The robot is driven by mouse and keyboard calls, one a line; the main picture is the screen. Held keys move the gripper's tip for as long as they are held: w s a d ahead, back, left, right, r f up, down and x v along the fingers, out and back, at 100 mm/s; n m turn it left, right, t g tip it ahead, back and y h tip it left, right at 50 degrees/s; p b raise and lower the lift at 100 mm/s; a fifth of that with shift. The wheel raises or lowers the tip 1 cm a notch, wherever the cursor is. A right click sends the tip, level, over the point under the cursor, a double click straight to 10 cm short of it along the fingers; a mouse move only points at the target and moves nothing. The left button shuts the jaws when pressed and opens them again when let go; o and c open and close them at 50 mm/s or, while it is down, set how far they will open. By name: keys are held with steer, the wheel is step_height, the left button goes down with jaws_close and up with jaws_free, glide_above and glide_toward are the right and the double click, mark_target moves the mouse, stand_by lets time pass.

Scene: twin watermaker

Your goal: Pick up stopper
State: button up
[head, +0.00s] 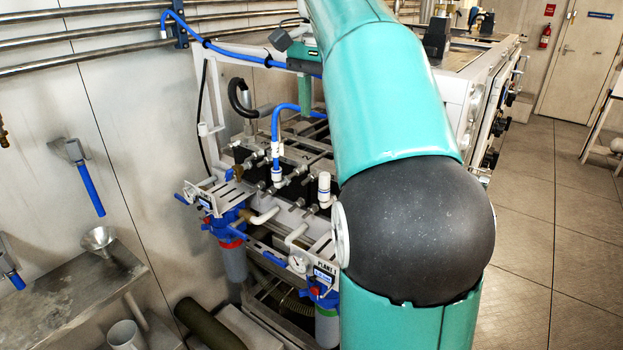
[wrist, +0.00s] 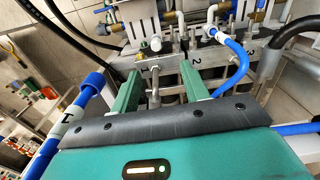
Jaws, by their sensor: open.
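My gripper (wrist: 160,72) is open, its two green fingers spread over a grey metal manifold (wrist: 212,58). A slim grey metal piece (wrist: 154,82) with a small crossways top stands between the fingers, apart from both. It may be the stopper, but I cannot be sure. A white fitting with a rounded end (wrist: 155,44) sits just beyond the fingertips. In the head view, my arm hides part of the work area. A white upright fitting (head: 324,188) shows beside my arm there.
A blue hose (wrist: 238,62) curves beside the right finger, near a mark 2. Another blue hose (wrist: 95,82), labelled 1, lies left of the gripper. A thick black hose (wrist: 283,40) is at right. Blue-topped filter housings (head: 232,225) stand below the manifold. Floor at right is clear.

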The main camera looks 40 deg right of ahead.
mark_target(324, 177)
steer(key=shift+m, duration=0.3)
steer(key=f, duration=0.9)
steer(key=d+f, duration=0.1)
steer(key=f, duration=0.3)
steer(key=shift+s+d+f, duration=0.1)
steer(key=shift+s+f, duration=0.1)
steer(key=shift+c, duration=0.3)
jaws_close()
